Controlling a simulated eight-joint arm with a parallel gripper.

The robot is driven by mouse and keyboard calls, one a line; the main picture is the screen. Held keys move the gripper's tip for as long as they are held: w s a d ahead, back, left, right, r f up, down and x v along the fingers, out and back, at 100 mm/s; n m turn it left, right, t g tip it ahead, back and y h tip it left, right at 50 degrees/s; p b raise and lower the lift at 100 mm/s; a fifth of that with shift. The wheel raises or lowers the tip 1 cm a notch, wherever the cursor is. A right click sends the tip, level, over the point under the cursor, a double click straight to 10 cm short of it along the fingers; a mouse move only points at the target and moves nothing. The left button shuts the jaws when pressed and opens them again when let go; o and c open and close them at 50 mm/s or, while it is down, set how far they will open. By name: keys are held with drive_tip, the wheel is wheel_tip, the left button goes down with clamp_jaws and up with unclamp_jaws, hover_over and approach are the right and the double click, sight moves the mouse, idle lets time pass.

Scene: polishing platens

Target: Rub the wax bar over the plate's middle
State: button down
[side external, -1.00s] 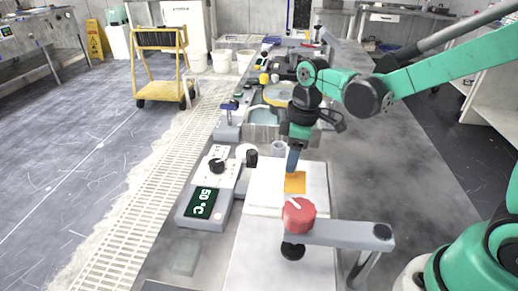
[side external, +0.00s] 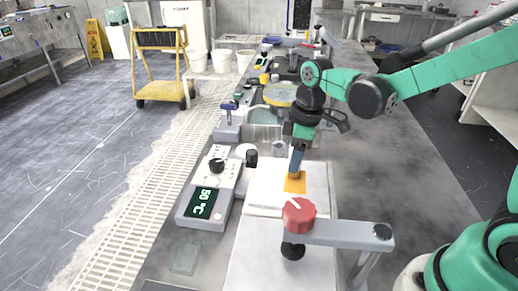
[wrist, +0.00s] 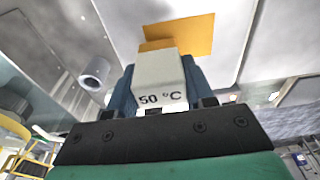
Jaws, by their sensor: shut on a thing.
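My gripper (side external: 296,172) is pointed down over the white plate (side external: 262,186), with its blue fingertips at the far edge of an orange square patch (side external: 295,186) on the plate. In the wrist view, my gripper (wrist: 160,92) is shut on a pale wax bar (wrist: 157,72) marked "50 °C". The bar's far end overlaps the orange patch (wrist: 195,33) in that view. I cannot tell whether the bar touches the plate. The bar is hidden by the fingers in the side view.
A red knob (side external: 299,212) on a grey arm (side external: 340,232) stands in front of the plate. A grey cup (wrist: 96,72) is beside the plate. Basins (side external: 266,115) lie beyond.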

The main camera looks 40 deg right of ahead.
drive_tip(key=shift+w+a, duration=0.75)
wheel_tip(320, 180, up, 8)
drive_tip(key=shift+f, duration=0.1)
idle(0.4)
